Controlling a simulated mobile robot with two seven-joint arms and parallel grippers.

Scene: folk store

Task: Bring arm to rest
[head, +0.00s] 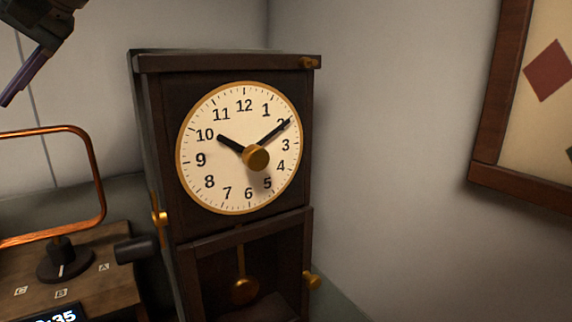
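My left gripper (12,92) shows at the top left, raised in front of the pale wall. Its arm comes in from the upper left edge, and a purple finger points down and left. It is seen from the side, so I cannot tell whether it is open or shut. Nothing is visibly held in it. It is apart from the clock and the table device. My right gripper is not in view.
A dark wooden clock (157,150) stands in the corner, with a brass knob (256,158) at its dial's centre and a pendulum (243,290) below. A copper loop (97,180) stands on a wooden box (100,290) at the left. A framed picture (497,100) hangs right.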

